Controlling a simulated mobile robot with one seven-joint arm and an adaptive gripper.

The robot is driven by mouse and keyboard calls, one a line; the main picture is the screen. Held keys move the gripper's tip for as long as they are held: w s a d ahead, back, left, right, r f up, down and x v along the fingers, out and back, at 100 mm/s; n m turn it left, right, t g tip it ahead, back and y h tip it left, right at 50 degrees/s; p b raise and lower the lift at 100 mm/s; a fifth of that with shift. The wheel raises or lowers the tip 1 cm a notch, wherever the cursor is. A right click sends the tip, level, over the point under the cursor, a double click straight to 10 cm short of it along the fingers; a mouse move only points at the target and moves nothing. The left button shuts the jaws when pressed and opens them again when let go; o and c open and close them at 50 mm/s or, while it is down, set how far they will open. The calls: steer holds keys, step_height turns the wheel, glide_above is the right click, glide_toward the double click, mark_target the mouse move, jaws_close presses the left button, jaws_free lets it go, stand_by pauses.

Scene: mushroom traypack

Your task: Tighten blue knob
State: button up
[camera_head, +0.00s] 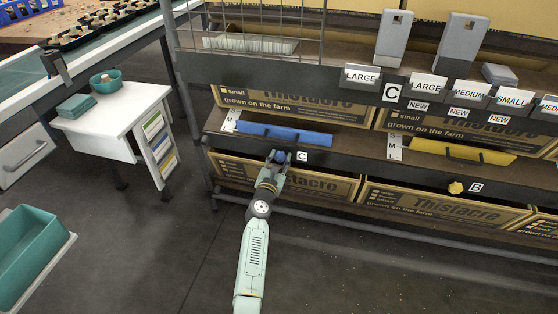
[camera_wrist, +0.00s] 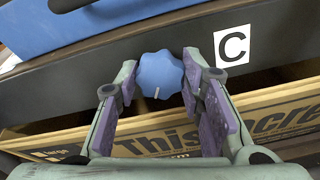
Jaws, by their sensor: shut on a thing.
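The blue knob (camera_wrist: 160,74) sits on the dark shelf rail, just left of a white "C" label (camera_wrist: 232,46). It has a lobed edge and a short pale mark near its lower rim. My gripper (camera_wrist: 163,92) has its purple-padded fingers on either side of the knob, shut on it. In the head view my gripper (camera_head: 278,158) reaches up to the rail at the blue knob (camera_head: 281,156), which it partly covers.
A blue panel (camera_head: 285,134) lies just above the rail. Cardboard boxes (camera_head: 300,183) stand on the shelf below. A yellow knob (camera_head: 455,187) is further right by a "B" label. A white side table (camera_head: 100,120) stands left; the floor between is clear.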

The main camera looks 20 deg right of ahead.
stand_by(0.4)
steer(key=o, duration=1.1)
steer(key=shift+o, duration=0.2)
